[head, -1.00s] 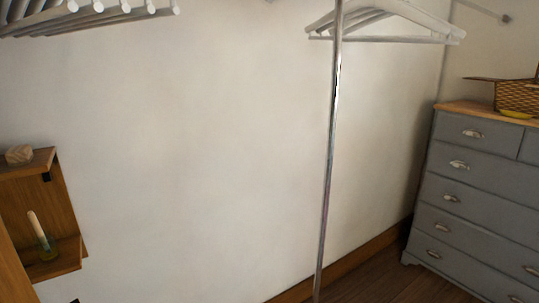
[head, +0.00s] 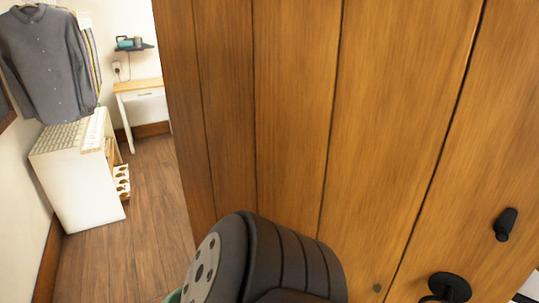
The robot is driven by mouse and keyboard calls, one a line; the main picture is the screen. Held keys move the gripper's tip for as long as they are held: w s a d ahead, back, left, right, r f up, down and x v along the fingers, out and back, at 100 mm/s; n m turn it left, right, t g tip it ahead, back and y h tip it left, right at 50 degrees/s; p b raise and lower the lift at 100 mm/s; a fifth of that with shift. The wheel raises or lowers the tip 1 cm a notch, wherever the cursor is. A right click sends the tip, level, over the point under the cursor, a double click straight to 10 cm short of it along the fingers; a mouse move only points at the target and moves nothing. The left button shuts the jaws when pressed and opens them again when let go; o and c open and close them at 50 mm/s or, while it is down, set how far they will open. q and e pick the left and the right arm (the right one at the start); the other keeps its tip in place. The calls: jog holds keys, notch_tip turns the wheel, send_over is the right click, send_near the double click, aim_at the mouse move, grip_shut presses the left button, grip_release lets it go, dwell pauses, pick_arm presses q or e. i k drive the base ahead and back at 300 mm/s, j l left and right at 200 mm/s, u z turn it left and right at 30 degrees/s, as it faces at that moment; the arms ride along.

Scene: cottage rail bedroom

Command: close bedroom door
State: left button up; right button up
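The bedroom door (head: 290,110) is a tall panel of brown wooden planks that fills the middle and right of the head view, close in front of me. A black round knob (head: 450,287) and a small black fitting (head: 506,224) are on its lower right part. Floor and furniture show past its left edge, and its top and bottom are out of view. A dark, ribbed link of my arm is at the bottom centre, in front of the door; I cannot tell whether it touches the door. Neither gripper shows.
A strip of wooden floor (head: 140,215) is clear to the left of the door. A white cabinet (head: 85,185) stands by the left wall under a hanging grey shirt (head: 47,65). A small desk (head: 140,100) and a wall shelf (head: 133,47) are at the back.

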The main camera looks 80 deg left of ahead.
aim_at(394, 136)
jog(key=u, duration=2.4)
